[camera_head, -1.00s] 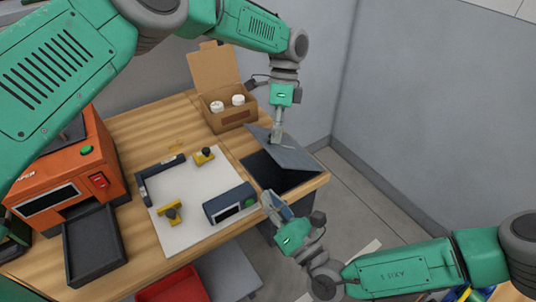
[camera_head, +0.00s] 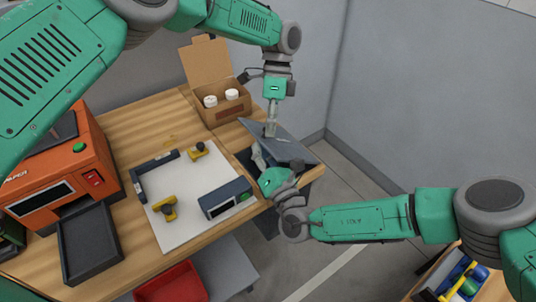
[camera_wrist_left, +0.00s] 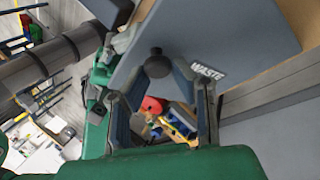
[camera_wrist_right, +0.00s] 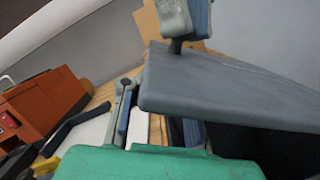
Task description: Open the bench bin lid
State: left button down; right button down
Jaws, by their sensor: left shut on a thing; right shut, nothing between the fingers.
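The bench bin lid (camera_head: 285,148) is a grey panel, raised and tilted above the dark bin opening (camera_wrist_right: 275,150). It is marked "WASTE" in the left wrist view (camera_wrist_left: 225,40). My left gripper (camera_head: 271,128) is shut on the lid's dark knob (camera_wrist_left: 157,64), which also shows in the right wrist view (camera_wrist_right: 177,46). My right gripper (camera_head: 257,155) is shut and empty at the lid's near left edge. In the right wrist view the lid (camera_wrist_right: 230,88) hides part of one right finger; I cannot tell whether they touch.
An open cardboard box (camera_head: 228,105) with white-lidded jars stands behind the bin. A white board (camera_head: 180,225) with yellow clamps and a dark blue device (camera_head: 226,198) lies left of it. An orange machine (camera_head: 60,175) stands at far left. A wall is behind.

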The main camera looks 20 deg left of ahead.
pick_arm(q)
jog(key=shift+w+a+r, duration=0.2)
jog(key=shift+a, duration=0.3)
pick_arm(e)
jog(key=shift+w+d+r+m, duration=0.3)
jog(key=shift+w+r, duration=0.05)
jog(key=shift+r, duration=0.25)
pick_arm(q)
jog(key=shift+s+a+f, duration=0.1)
jog(key=shift+s+f, duration=0.05)
pick_arm(e)
jog(key=shift+w+r, duration=0.2)
jog(key=shift+r, duration=0.15)
pick_arm(q)
jog(key=c, duration=1.5)
grip_release()
jog(key=shift+c, duration=0.2)
pick_arm(e)
jog(key=shift+r, duration=0.1)
pick_arm(q)
jog(key=shift+o, duration=1)
jog(key=shift+s+a+f, duration=0.1)
jog(key=shift+f, duration=0.05)
pick_arm(e)
jog(key=shift+a, duration=0.15)
